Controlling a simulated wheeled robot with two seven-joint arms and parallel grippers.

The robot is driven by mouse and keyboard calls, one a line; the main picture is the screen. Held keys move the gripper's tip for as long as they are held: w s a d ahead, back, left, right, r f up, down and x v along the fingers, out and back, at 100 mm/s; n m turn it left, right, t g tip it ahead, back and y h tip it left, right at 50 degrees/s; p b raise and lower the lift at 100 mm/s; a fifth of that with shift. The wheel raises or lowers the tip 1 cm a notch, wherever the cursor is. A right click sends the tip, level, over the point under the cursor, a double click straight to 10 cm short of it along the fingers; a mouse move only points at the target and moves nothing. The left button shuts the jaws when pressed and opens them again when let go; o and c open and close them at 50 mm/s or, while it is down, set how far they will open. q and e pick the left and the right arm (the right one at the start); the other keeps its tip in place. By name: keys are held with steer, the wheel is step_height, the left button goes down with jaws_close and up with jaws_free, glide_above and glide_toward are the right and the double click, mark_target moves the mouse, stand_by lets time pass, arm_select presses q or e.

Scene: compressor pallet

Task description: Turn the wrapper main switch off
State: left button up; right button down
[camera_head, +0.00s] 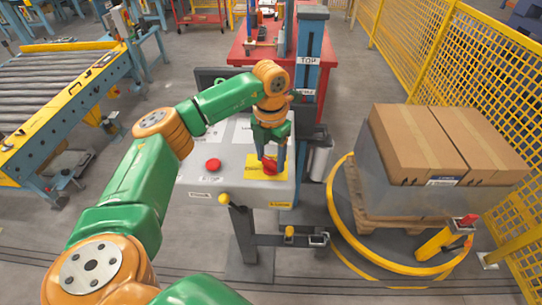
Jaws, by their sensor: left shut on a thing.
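The wrapper's grey control box (205,184) stands in the middle of the camera_head view. The red main switch (269,166) sits on a yellow plate (254,161) at the right of its top. My left arm comes in from the left and reaches over the box. My left gripper (271,163) points down over the yellow plate and is shut on the red switch handle. The fingers partly hide the handle, so its exact angle is hard to tell. My right gripper is not in view.
A red round button (212,165) sits left of the switch on the same box. A yellow ring (345,237) surrounds a pallet with cardboard boxes (430,145) at the right. A roller conveyor (45,85) stands at the left, and a red table (258,55) behind.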

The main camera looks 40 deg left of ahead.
mark_target(270, 160)
arm_select(q)
steer(key=n, duration=0.6)
steer(key=shift+s+n, duration=0.1)
steer(key=shift+n, duration=0.2)
stand_by(0.5)
steer(key=o, duration=1.4)
steer(key=shift+c, duration=0.2)
steer(key=shift+r, duration=0.3)
step_height(270, 160, up, 7)
steer(key=shift+f+b, duration=0.2)
steer(key=shift+b, duration=0.5)
steer(key=shift+f, duration=0.1)
